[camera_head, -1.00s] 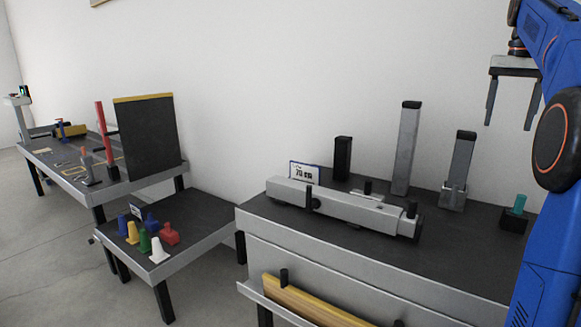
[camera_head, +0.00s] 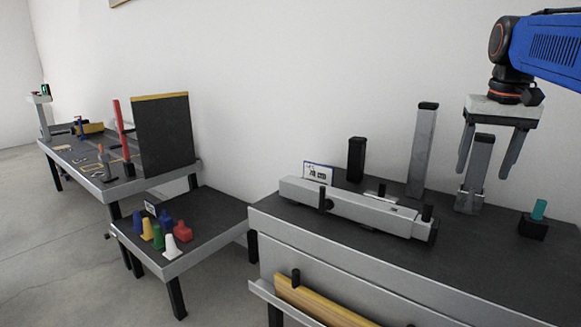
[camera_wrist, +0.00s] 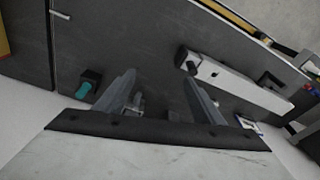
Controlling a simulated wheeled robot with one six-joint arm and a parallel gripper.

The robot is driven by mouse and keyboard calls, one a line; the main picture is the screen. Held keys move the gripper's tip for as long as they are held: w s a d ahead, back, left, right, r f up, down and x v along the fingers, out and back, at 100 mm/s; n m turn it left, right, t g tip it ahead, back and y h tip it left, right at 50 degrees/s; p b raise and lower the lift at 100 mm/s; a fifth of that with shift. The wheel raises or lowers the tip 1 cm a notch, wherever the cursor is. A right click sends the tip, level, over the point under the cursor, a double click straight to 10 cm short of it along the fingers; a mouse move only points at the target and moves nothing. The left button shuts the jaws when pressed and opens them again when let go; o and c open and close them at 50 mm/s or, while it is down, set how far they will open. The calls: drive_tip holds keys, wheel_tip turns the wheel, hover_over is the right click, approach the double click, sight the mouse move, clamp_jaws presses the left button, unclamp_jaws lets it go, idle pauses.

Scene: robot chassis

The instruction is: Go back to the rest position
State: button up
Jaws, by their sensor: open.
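My gripper (camera_head: 489,152) is open and empty, pointing down in the head view at the right. Its fingers appear on either side of a grey upright post (camera_head: 478,165) that stands on the table, but I cannot tell the depth between them. In the wrist view the two fingers of my gripper (camera_wrist: 160,95) are apart with dark table top between them. No object shows held between them. My blue arm comes in from the right edge of the head view.
The near table (camera_head: 480,262) bears a long grey rail (camera_head: 350,207), a tall grey post (camera_head: 422,150), a black post (camera_head: 356,160) and a teal peg in a black block (camera_head: 533,226). A low table (camera_head: 225,212) holds several coloured pieces. A long table with a dark panel (camera_head: 165,135) stands farther left.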

drive_tip(key=s+a+f+n+t, duration=0.1)
drive_tip(key=s+a+f, duration=0.3)
drive_tip(key=f, duration=0.5)
drive_tip(key=s+a+f+n+t, duration=0.1)
drive_tip(key=s+a+f, duration=0.4)
drive_tip(key=s+f, duration=0.4)
drive_tip(key=s+a+f+n+t, duration=0.1)
drive_tip(key=s+a+f+n, duration=0.1)
drive_tip(key=s+a+f, duration=0.3)
wheel_tip(320, 180, down, 4)
drive_tip(key=shift+s+f+y, duration=0.15)
drive_tip(key=shift+s+y, duration=0.15)
drive_tip(key=shift+s, duration=0.85)
